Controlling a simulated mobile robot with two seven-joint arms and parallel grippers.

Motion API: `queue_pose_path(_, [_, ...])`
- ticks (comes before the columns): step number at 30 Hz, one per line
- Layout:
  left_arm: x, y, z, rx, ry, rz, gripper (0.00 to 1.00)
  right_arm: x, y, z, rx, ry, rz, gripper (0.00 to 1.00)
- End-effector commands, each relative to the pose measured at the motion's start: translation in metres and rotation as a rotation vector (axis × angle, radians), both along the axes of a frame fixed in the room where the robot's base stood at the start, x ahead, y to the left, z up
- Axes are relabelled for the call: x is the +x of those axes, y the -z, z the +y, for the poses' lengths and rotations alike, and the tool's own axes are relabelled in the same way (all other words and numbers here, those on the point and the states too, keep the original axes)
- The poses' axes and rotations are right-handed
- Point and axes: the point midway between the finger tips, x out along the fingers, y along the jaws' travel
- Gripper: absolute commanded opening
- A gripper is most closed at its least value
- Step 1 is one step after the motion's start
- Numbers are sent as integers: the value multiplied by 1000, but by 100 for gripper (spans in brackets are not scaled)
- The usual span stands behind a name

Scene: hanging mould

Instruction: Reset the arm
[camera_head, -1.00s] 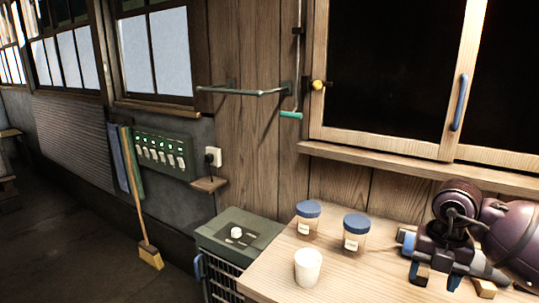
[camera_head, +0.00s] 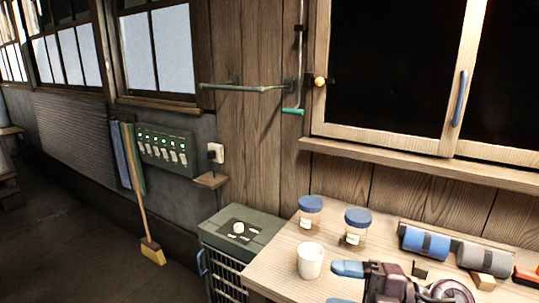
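My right gripper (camera_head: 340,285) is at the bottom edge, over the wooden table (camera_head: 275,273), with its blue-tipped fingers pointing left. The fingers look spread apart, with only bare table visible between them; the lower finger is partly cut off by the frame. It is just right of and below a white cup (camera_head: 310,260) and does not appear to touch it. My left gripper is not in view.
Two blue-lidded jars (camera_head: 310,215) (camera_head: 356,228) stand behind the cup. A blue cylinder (camera_head: 425,242) and a grey one (camera_head: 482,257) lie at the right, near a small wooden block (camera_head: 483,282) and a red object (camera_head: 527,275). A windowsill (camera_head: 420,165) juts out above.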

Motion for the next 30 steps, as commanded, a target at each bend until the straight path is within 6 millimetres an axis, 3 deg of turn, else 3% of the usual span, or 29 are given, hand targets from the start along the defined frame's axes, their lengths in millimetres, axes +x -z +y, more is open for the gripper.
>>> queue_pose_path(7, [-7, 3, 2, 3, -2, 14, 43, 10, -23, -27, 397, 352, 67, 63])
queue_pose_path(14, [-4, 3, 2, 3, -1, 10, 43, 17, -6, -80, 627, 758, 222, 63])
queue_pose_path(19, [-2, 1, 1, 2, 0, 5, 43, 8, 31, -123, 706, 1071, 402, 63])
queue_pose_path(23, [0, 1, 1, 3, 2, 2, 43, -11, 70, -150, 710, 1301, 576, 63])
queue_pose_path(30, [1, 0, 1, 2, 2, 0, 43, -76, 147, -177, 592, 1651, 973, 63])
